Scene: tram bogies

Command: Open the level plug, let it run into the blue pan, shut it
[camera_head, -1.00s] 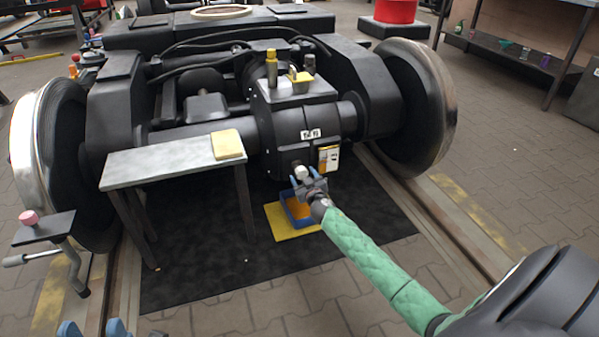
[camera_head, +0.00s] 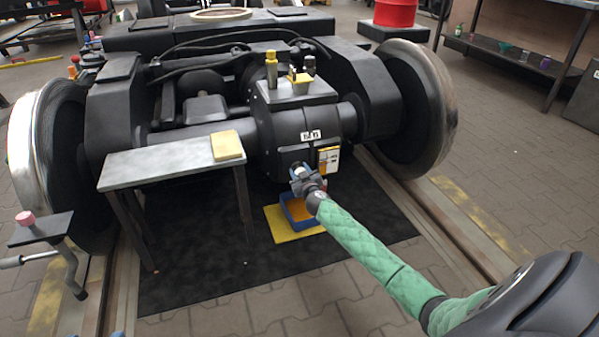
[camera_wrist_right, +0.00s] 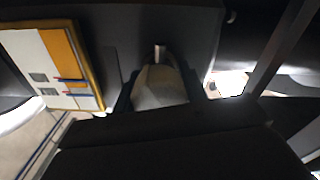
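The level plug (camera_wrist_right: 160,88) is pale and faceted, low on the front of the dark gearbox. In the head view the plug (camera_head: 300,170) is partly covered by my right gripper (camera_head: 299,180). In the wrist view my right gripper (camera_wrist_right: 160,95) has a finger along each side of the plug, with no clear gap, and looks shut on it. The blue pan (camera_head: 288,216) stands below on a yellow mat, with an orange-brown area inside; my gripper hides part of it. Only a bit of blue from my left gripper (camera_head: 117,334) shows at the bottom edge.
A yellow and white label plate (camera_head: 328,160) is just right of the plug. A grey bench (camera_head: 165,160) with a yellow block (camera_head: 227,145) stands to the left. Wheels flank the gearbox. The dark floor mat (camera_head: 210,265) in front is mostly clear.

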